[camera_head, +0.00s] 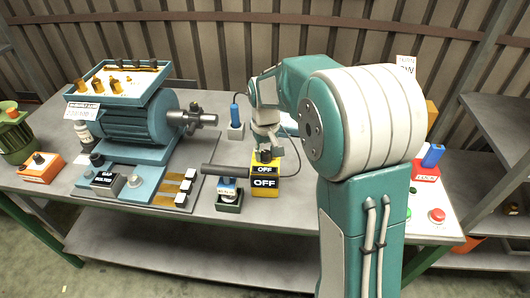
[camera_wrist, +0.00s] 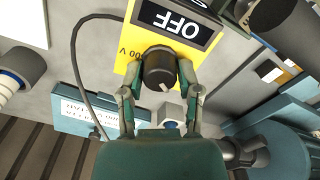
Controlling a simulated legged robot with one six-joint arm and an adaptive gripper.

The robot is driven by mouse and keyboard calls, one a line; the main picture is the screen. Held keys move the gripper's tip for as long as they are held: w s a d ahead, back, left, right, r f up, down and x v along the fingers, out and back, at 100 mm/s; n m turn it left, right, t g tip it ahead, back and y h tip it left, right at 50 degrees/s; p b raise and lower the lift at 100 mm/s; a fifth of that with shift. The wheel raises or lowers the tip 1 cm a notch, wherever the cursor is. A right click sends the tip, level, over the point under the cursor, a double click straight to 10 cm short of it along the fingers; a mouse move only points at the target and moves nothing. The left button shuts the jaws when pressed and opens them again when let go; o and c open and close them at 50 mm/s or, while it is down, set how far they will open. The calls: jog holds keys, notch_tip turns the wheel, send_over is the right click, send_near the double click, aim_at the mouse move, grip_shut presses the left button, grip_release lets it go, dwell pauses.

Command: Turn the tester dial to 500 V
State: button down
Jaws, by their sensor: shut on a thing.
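The yellow tester (camera_head: 267,190) stands on the bench in the head view, with dark panels reading "OFF". In the wrist view its yellow face (camera_wrist: 122,62) shows a large upside-down "OFF" display (camera_wrist: 175,24) and a partly hidden label ending in "00 V". The black round dial (camera_wrist: 158,68) has a white pointer mark on its lower right edge. My gripper (camera_wrist: 158,76) is shut on the dial, one finger on each side. In the head view my gripper (camera_head: 266,150) is over the tester's top, and the dial is mostly hidden there.
A teal motor (camera_head: 135,122) with a tray of brass parts on top stands to the left. A dark bar (camera_head: 225,171) and a small blue-labelled block (camera_head: 229,189) are close left of the tester. A blue probe (camera_head: 235,115) stands behind it. A dark cable (camera_wrist: 75,65) loops beside the tester.

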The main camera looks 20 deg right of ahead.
jog(key=m, duration=0.5)
jog(key=shift+s+f+m, duration=0.1)
jog(key=shift+f+m, duration=0.1)
jog(key=shift+m, duration=0.1)
jog(key=m, duration=0.4)
jog(key=shift+m, duration=0.3)
jog(key=shift+c, duration=1.4)
grip_release()
jog(key=shift+a, duration=0.15)
jog(key=shift+r, duration=0.1)
